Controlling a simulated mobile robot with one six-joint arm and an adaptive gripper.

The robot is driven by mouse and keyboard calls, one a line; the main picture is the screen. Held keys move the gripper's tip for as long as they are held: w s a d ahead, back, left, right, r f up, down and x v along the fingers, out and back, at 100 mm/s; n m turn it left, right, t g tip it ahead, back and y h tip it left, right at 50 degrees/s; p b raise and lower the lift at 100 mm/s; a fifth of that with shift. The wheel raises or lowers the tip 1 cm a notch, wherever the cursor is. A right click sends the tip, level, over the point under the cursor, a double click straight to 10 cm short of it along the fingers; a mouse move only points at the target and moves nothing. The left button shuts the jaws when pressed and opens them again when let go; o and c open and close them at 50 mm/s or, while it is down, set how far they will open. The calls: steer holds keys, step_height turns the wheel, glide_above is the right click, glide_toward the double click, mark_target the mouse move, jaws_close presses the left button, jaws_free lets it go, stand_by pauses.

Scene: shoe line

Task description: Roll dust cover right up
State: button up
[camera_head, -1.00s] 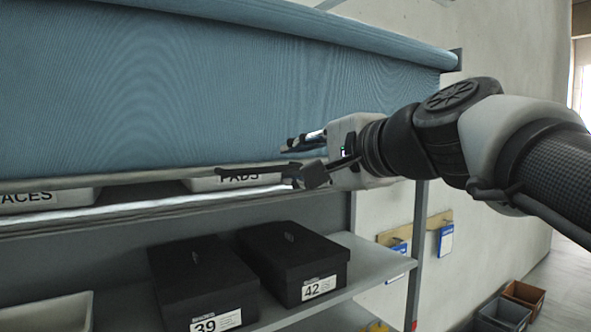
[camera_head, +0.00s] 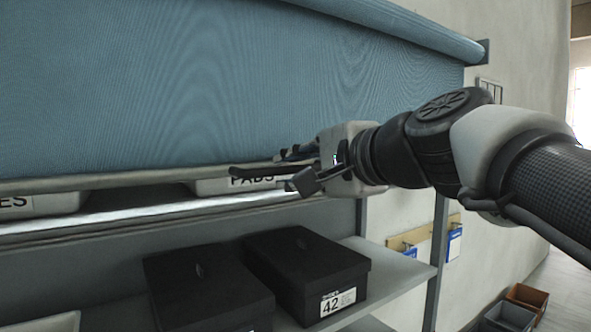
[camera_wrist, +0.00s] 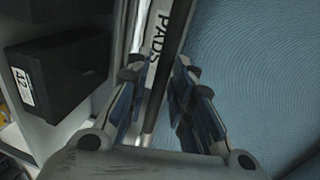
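The blue dust cover (camera_head: 200,90) hangs from a roller (camera_head: 400,18) at the shelf's top, with a pale bar (camera_head: 110,178) along its lower edge. The cover also fills the right of the wrist view (camera_wrist: 260,70). My gripper (camera_head: 290,169) is at the right part of the lower edge. In the wrist view, its fingers (camera_wrist: 156,88) are apart, one on each side of the bar (camera_wrist: 168,75), with gaps visible. I cannot tell whether either finger touches it. The gripper partly hides the bar's right end.
A white bin labelled PADS (camera_head: 220,187) shows below the cover's edge. Black boxes (camera_head: 305,262) stand on the lower shelf. A grey shelf post (camera_head: 435,265) is right of them. Small bins (camera_head: 512,315) stand on the floor at the right.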

jaws_close()
stand_by(0.4)
